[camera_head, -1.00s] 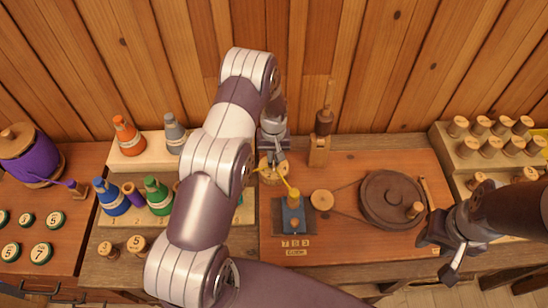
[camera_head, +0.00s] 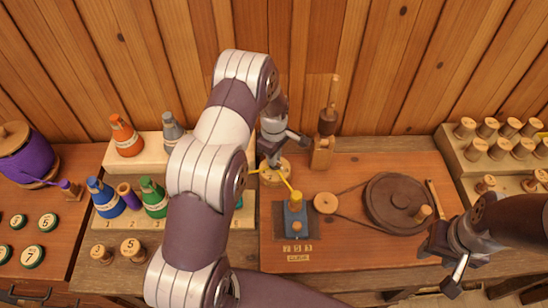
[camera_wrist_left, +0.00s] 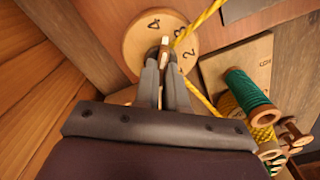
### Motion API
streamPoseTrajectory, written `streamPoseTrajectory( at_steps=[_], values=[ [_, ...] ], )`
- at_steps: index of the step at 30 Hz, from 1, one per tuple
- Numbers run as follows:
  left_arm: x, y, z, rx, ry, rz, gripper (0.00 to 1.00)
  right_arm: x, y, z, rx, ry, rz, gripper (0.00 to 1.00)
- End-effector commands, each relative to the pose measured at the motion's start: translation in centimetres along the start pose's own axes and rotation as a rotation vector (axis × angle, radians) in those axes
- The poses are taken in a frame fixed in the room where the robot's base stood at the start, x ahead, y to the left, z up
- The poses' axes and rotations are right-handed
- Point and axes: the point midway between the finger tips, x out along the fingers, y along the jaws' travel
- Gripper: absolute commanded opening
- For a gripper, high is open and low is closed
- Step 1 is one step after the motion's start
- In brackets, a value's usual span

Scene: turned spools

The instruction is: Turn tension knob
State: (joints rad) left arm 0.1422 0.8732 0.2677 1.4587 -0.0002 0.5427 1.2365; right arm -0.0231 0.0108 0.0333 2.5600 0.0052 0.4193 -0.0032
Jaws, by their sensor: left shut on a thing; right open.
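The tension knob is a round wooden dial (camera_wrist_left: 137,38) with the numbers 2, 3 and 4 visible in the left wrist view. A light raised grip (camera_wrist_left: 165,42) stands on it. My left gripper (camera_wrist_left: 166,58) is shut on this grip, with its fingers over the dial. In the head view the dial (camera_head: 268,179) lies below my left gripper (camera_head: 273,161), partly hidden by it. A yellow cord (camera_head: 283,177) passes beside the dial to a blue block (camera_head: 295,220). My right gripper (camera_head: 452,268) is open and empty at the lower right.
A dark wheel (camera_head: 385,200) and a small wooden pulley (camera_head: 326,203) sit right of the blue block. A wooden post (camera_head: 321,153) stands behind. Coloured cones and spools (camera_head: 153,198) stand left of my arm. A rack of wooden pegs (camera_head: 455,152) is at the right.

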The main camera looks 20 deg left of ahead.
Motion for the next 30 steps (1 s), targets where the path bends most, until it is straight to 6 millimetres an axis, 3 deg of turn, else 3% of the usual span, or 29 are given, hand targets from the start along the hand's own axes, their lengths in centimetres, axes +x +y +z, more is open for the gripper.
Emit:
streamPoseTrajectory(
  at_steps=[15,30],
  values=[
    [-0.03,-0.05,0.05,-0.330,0.000,0.002,0.00,0.97,0.00,0.11,0.000,0.000,0.000,0.43],
    [-0.13,-0.02,0.04,-0.398,0.000,0.003,0.00,1.07,0.00,0.13,0.000,0.000,0.000,0.43]
  ],
)
